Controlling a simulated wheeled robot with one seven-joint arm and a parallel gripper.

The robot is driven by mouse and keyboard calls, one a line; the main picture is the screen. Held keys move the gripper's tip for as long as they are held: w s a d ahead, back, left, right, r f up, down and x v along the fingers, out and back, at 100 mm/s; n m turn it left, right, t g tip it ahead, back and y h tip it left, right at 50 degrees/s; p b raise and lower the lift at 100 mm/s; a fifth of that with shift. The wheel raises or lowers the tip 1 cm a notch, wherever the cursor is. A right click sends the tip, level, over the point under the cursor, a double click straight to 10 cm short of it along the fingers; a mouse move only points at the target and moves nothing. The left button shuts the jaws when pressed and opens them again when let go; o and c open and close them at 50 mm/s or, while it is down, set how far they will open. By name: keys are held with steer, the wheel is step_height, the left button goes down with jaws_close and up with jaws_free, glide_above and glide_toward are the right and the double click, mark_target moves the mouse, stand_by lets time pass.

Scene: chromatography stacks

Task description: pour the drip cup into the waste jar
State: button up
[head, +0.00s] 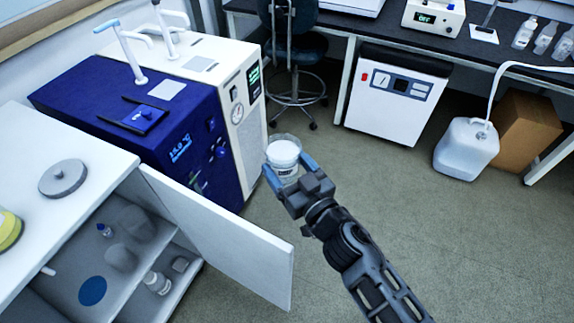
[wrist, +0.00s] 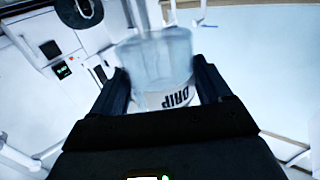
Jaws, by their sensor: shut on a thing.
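The drip cup (head: 284,152) is a small clear cup with a white label. My gripper (head: 289,172) is shut on it, one blue finger on each side, and holds it in the air over the floor in front of the blue cabinet. The cup looks roughly upright. In the wrist view the cup (wrist: 160,60) sits between the dark fingers (wrist: 165,92) and part of its DRIP lettering shows. I cannot pick out a waste jar for sure. A white jug (head: 467,150) with a tube in its neck stands on the floor at the right.
An open cabinet door (head: 222,240) juts out at the lower left, near my arm. The blue unit (head: 150,125) and white unit (head: 212,60) stand behind it. A stool (head: 293,60), white floor unit (head: 396,95) and cardboard box (head: 528,130) are farther back. The middle floor is clear.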

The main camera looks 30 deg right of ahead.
steer(key=shift+w+a, duration=0.1)
steer(key=shift+a, duration=0.55)
steer(key=shift+f+b, duration=0.25)
steer(key=shift+b, duration=0.05)
step_height(320, 180, down, 28)
steer(key=f+b, duration=0.1)
steer(key=b, duration=2.7)
step_height(320, 180, up, 30)
steer(key=p, duration=2.9)
steer(key=shift+f, duration=0.25)
steer(key=shift+d+f, duration=0.1)
steer(key=shift+f, duration=0.1)
